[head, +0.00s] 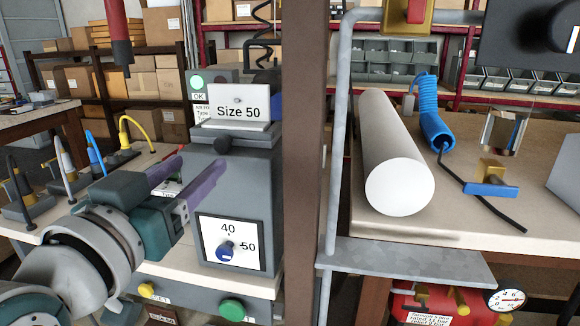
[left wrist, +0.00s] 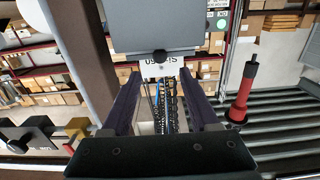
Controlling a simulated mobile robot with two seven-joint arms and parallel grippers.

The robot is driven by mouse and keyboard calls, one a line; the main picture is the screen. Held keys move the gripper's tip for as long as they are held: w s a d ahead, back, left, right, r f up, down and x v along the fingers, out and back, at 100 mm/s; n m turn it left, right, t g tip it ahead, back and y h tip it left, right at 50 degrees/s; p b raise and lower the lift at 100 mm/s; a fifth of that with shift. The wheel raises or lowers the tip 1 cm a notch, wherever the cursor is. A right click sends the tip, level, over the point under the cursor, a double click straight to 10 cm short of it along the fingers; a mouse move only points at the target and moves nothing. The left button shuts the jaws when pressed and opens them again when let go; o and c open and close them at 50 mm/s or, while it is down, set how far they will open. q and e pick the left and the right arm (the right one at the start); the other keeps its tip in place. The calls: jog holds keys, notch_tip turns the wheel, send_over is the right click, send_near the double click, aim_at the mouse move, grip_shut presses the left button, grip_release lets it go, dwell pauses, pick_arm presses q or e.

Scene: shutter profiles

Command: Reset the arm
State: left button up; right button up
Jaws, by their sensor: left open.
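My left gripper (head: 203,166) reaches in from the left in the head view, its two purple fingers apart with nothing seen between them. It is beside the grey machine with the "Size 50" plate (head: 240,112) on top and a blue knob (head: 227,249) on a 40/50 dial on its front. In the left wrist view the open fingers (left wrist: 158,88) point toward the small upside-down "Size 50" plate (left wrist: 162,69); contact cannot be told. My right gripper is in neither view.
A brown post (head: 302,160) stands right of the machine. A red tool (head: 117,35) hangs at upper left. A white roll (head: 395,160) and a blue coiled hose (head: 430,110) are on the right bench. Green (head: 232,309) and yellow (head: 146,290) buttons are below the machine.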

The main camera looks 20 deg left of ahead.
pick_arm(q)
jog(key=shift+v, duration=1.15)
